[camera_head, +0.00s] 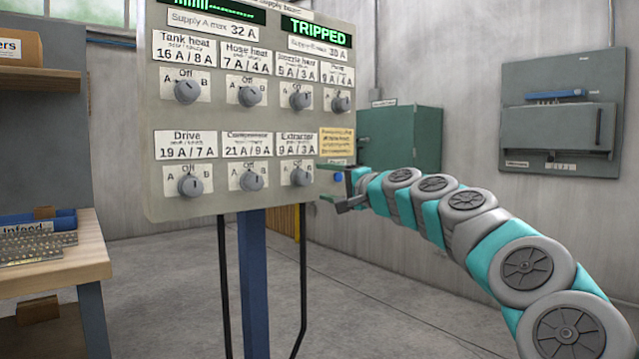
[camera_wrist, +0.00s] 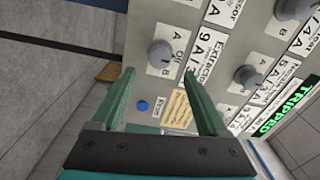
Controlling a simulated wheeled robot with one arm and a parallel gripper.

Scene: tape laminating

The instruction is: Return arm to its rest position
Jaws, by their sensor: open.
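My arm reaches in from the lower right of the head view. My gripper (camera_head: 328,182) is at the lower right corner of the control panel (camera_head: 230,118), close in front of it. In the wrist view my gripper (camera_wrist: 160,75) has its two green fingers spread apart with nothing between them. The blue reset button (camera_wrist: 143,106) shows between the fingers, and in the head view the blue button (camera_head: 338,176) sits beside the fingertips. I cannot tell whether a finger touches the panel. The panel's display (camera_head: 318,30) reads TRIPPED.
The panel stands on a blue post (camera_head: 253,285) and carries several knobs, such as the Extractor knob (camera_head: 299,177). A workbench (camera_head: 75,262) stands at the left. A green cabinet (camera_head: 415,140) and a grey wall box (camera_head: 562,125) are behind. The floor below my arm is clear.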

